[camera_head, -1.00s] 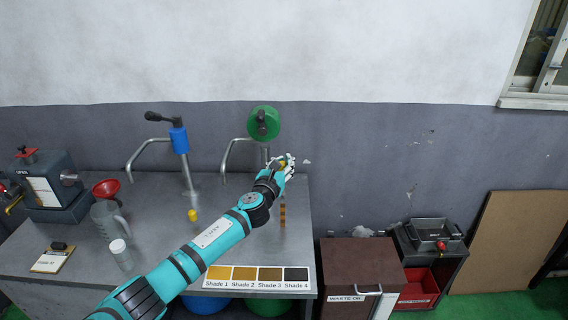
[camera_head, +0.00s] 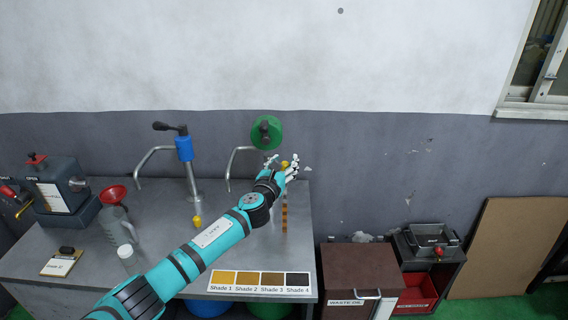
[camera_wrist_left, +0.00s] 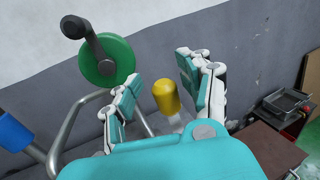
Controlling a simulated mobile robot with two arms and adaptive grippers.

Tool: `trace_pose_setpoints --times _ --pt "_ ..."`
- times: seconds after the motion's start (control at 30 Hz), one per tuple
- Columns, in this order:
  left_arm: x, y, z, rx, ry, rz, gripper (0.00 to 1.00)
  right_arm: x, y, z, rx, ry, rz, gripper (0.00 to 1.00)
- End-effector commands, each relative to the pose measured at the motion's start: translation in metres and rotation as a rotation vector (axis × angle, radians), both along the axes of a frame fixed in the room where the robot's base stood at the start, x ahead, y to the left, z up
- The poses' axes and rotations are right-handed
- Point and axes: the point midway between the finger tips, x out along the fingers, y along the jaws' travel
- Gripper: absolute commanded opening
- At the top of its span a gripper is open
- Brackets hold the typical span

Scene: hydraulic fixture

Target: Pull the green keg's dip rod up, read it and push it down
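The green keg (camera_head: 268,307) is mostly hidden under the bench, and the green-hubbed crank pump (camera_head: 267,132) stands above it. The dip rod's yellow knob (camera_head: 285,164) is well above the bench top. Below it the upright rod (camera_head: 285,215) shows orange and brown bands. My left gripper (camera_head: 286,166) is open around the knob. In the left wrist view the knob (camera_wrist_left: 166,97) stands between the spread fingers, with visible gaps on both sides. A shade card (camera_head: 260,281), Shade 1 to Shade 4, is at the bench's front edge. My right gripper is not in view.
A blue pump (camera_head: 184,150) with a low yellow knob (camera_head: 196,222) stands to the left. A red funnel (camera_head: 114,195) in a jug, a white-capped bottle (camera_head: 126,254) and a clipboard (camera_head: 63,262) are further left. A brown waste bin (camera_head: 362,270) is right of the bench.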

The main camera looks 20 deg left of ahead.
Motion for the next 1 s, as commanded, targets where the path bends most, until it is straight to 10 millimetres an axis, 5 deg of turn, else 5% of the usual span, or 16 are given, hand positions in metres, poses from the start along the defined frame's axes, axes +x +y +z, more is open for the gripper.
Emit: trace_pose_setpoints --times 0.43,1.0 --pt "-0.012 0.001 0.0 0.0 -0.002 0.001 0.49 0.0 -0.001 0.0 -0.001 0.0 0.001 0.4" --pt "-0.11 0.005 -0.001 0.0 0.001 0.0 0.49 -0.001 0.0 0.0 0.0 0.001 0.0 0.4"
